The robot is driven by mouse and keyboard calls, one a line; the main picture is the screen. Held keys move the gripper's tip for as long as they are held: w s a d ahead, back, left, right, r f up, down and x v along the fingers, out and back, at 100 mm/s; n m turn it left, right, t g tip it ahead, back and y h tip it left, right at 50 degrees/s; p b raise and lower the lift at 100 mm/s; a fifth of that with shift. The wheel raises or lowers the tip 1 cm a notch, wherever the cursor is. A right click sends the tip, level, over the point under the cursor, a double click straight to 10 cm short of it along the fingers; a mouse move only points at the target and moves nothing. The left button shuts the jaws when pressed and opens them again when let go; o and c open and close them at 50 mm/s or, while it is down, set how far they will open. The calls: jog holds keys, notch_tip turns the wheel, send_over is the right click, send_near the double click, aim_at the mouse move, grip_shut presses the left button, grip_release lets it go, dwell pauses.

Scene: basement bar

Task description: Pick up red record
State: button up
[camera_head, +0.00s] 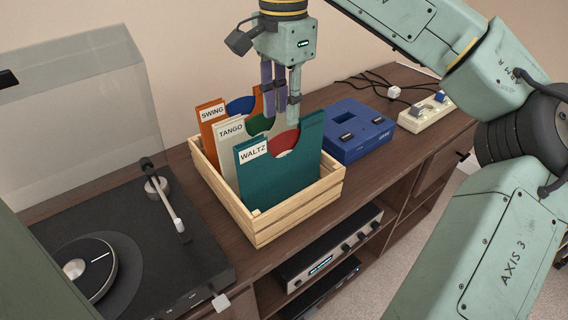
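The red record (285,142) shows as a small red arc with a pale part in the cut-out of the teal WALTZ sleeve (284,177). Most of it is hidden by the sleeve. The sleeve stands upright at the front of the light wooden crate (308,213). My gripper (280,118) points down over the crate, its fingers close above and behind the red record in the picture. The fingertips overlap the sleeves and records, so contact and the gap between them are unclear. No record is visibly lifted.
Behind WALTZ stand the TANGO sleeve (229,157) with a green record (259,124) and the SWING sleeve (210,124) with a blue record (240,105). A turntable (150,250) is at left. A blue device (352,130) and a power strip (425,112) are at right.

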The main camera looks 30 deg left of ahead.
aim_at(283, 159)
jog(key=f, duration=0.5)
jog(key=f+p, duration=0.1)
jog(key=f, duration=0.1)
jog(key=shift+s+d+f, duration=0.1)
jog(key=shift+s+f, duration=0.1)
jog(key=shift+s, duration=0.05)
jog(key=shift+c, duration=0.2)
grip_shut()
